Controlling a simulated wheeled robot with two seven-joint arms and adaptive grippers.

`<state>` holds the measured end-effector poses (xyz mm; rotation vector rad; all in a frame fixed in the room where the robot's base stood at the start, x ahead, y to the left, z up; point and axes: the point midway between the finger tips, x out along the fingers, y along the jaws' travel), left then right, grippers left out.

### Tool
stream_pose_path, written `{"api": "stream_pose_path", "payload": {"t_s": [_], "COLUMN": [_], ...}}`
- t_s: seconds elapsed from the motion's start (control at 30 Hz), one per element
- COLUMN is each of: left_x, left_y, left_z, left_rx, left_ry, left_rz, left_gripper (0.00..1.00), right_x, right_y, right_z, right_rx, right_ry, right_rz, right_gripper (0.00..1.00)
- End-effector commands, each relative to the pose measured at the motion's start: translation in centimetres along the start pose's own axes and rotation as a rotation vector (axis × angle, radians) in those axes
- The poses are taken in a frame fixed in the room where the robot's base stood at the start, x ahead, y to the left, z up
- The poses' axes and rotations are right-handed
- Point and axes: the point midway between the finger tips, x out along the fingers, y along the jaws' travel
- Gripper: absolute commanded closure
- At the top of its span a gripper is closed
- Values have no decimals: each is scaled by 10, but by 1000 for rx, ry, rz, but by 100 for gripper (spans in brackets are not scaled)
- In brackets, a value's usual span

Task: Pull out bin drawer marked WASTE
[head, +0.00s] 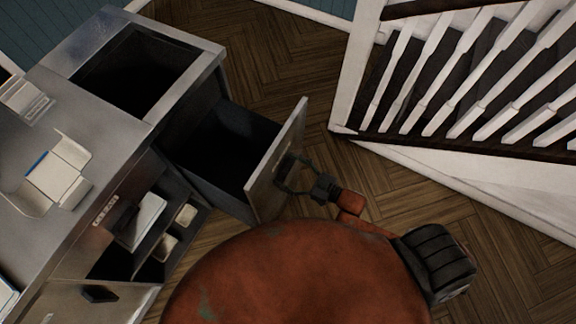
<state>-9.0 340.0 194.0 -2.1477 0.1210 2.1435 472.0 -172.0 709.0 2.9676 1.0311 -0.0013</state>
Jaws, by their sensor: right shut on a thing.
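The bin drawer (246,151) stands pulled out from the metal counter, and I look down into its dark, empty-looking inside. Its pale front panel (278,160) faces right, away from the counter, so any WASTE marking on it is hidden from this view. My right gripper (289,176) is at the outer side of the front panel, shut on the drawer's handle, which its fingers mostly hide. My left gripper is not in view.
The metal counter (62,138) has a square dark opening (135,70) beside the drawer. Nearer, an open compartment holds several pale items, with a swung-out door (90,300) below it. A white-balustered railing (440,75) stands right; wooden floor (290,60) lies between.

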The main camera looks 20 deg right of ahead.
Motion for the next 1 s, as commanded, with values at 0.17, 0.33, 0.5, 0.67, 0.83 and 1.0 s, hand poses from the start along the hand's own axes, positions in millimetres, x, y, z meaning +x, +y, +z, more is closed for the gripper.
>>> {"api": "stream_pose_path", "payload": {"t_s": [0.17,0.33,0.5,0.67,0.83,1.0], "left_x": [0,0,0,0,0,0], "left_y": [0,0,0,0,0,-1], "left_z": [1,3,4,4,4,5], "left_rx": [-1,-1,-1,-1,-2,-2], "left_ry": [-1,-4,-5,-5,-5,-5], "left_rz": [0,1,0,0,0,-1], "left_gripper": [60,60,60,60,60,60], "right_x": [0,0,-1,-1,-1,-10], "right_y": [-1,-1,0,0,0,0], "right_z": [-1,-1,-1,-1,0,1], "right_rx": [-1,-1,-1,-1,0,-1], "right_ry": [3,3,2,1,1,-2], "right_rz": [-3,-2,0,0,0,1], "right_gripper": [64,20,8,3,3,3]}}
